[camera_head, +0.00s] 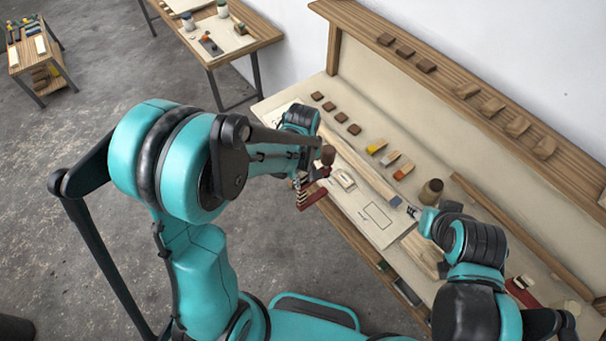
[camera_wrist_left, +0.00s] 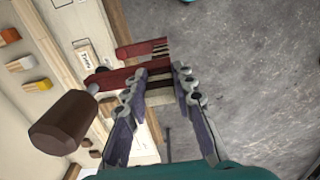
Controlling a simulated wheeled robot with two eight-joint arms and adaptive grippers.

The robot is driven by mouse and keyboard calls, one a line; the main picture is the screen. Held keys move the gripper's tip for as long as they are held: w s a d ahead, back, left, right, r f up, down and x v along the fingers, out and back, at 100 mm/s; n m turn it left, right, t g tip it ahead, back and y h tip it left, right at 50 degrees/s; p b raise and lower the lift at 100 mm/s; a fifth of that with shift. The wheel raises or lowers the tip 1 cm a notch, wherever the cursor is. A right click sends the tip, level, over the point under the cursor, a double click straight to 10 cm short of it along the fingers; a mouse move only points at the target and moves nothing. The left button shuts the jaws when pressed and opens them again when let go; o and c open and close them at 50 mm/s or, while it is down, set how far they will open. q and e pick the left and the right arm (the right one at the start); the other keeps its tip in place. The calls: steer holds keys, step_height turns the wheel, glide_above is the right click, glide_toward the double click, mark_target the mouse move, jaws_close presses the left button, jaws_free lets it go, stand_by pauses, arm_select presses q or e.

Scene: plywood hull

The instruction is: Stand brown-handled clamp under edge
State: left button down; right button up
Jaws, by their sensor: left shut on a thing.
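The bench top holds a long wooden strip (camera_head: 360,170), a pale labelled block (camera_head: 344,180), several coloured-tip blocks (camera_head: 390,159), a brown pot (camera_head: 431,191) and a sheet with a drawn rectangle (camera_head: 378,214). A shelf rail with brown blocks (camera_head: 425,66) stands behind.

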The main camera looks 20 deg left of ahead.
mark_target(328, 174)
arm_select(q)
step_height(328, 174, down, 7)
steer(key=b, duration=0.4)
steer(key=shift+f+b, duration=0.2)
steer(key=shift+b, duration=0.1)
steer(key=shift+w+d, duration=0.2)
steer(key=shift+d, duration=0.1)
steer(key=shift+b, duration=0.5)
stand_by(0.6)
steer(key=shift+w, duration=0.1)
steer(key=shift+w+d+b, duration=0.35)
steer(key=shift+w+d, duration=1)
steer(key=shift+w, duration=0.3)
steer(key=shift+w+d, duration=0.1)
steer(key=shift+w, duration=0.05)
steer(key=shift+w+d+b, duration=0.15)
steer(key=shift+w+d, duration=0.55)
steer(key=shift+w, duration=0.2)
steer(key=shift+w+d+b, duration=0.15)
steer(key=shift+w+d, duration=0.55)
steer(key=shift+w, duration=0.2)
